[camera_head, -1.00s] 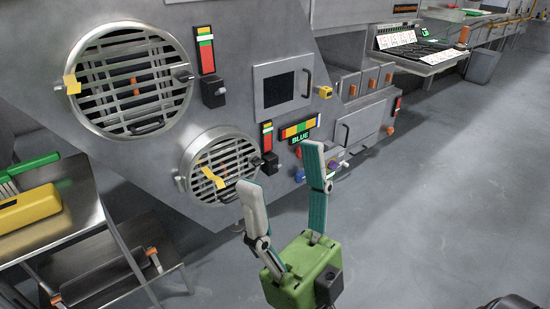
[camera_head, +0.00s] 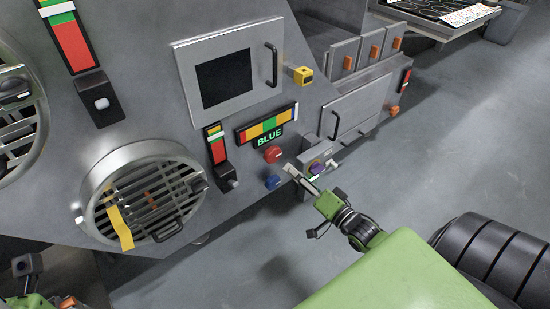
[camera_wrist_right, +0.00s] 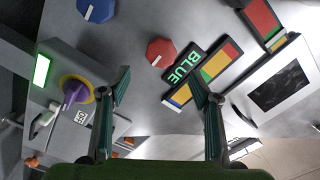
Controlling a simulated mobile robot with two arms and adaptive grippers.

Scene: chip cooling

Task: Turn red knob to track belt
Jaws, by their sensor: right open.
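The red knob (camera_head: 272,154) is on the grey machine front, just below a lit sign reading BLUE (camera_head: 270,141). In the right wrist view the red knob (camera_wrist_right: 161,52) lies ahead, between the lines of the two fingers and apart from them. My right gripper (camera_head: 302,178) is open and empty, in front of the panel, to the lower right of the red knob. In the right wrist view its fingers (camera_wrist_right: 160,80) are spread, with nothing between them. At the bottom left corner, green and grey parts seem to be my left gripper; its fingers cannot be made out.
A blue knob (camera_head: 272,182) is below the red one. A purple knob on a yellow base (camera_wrist_right: 74,92) is to the side, close to my right gripper. A colour-striped bar (camera_head: 266,122) is above the sign. A round grille (camera_head: 150,200) is at left.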

